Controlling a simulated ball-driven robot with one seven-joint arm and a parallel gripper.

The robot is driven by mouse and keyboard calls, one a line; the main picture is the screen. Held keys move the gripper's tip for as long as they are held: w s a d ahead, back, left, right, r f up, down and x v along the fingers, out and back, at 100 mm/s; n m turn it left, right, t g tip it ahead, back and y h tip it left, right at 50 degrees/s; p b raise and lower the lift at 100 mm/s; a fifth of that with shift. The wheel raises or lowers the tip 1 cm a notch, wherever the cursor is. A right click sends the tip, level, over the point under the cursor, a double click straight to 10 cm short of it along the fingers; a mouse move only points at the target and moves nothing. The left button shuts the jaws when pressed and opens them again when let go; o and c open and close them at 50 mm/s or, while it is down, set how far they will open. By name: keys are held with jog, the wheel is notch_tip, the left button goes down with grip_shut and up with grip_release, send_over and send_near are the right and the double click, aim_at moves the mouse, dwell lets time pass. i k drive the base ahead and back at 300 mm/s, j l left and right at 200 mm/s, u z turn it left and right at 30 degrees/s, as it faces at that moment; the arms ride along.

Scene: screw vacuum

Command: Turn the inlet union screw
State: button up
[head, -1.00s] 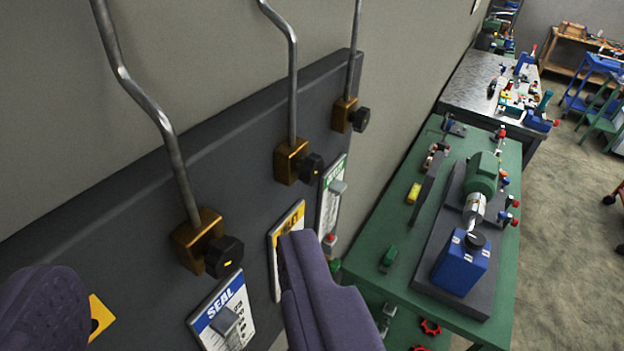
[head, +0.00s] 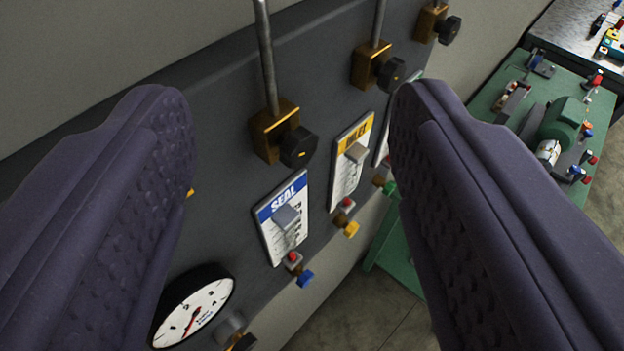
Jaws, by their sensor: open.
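My gripper (head: 288,105) is open and empty, its two dark purple fingers spread wide before a dark wall panel. Between the fingers show a brass block with a black knob (head: 298,147) and, below it, a blue-headed SEAL plate (head: 283,218). Under the yellow plate a yellow-tipped fitting (head: 347,229) sticks out, and under SEAL a blue-tipped one (head: 305,278). I cannot tell which part is the inlet union screw.
A round white gauge (head: 194,308) sits low on the panel. Bent metal pipes (head: 266,55) rise from the brass blocks. A third black knob (head: 449,30) is farther right. A green bench (head: 560,85) with a motor stands at right, partly behind my right finger.

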aim_at(389, 74)
jog(key=i+l+z, duration=0.1)
jog(key=l+z, duration=0.25)
jog(key=i+l+z, duration=0.15)
jog(key=l+z, duration=0.25)
jog(key=l, duration=0.15)
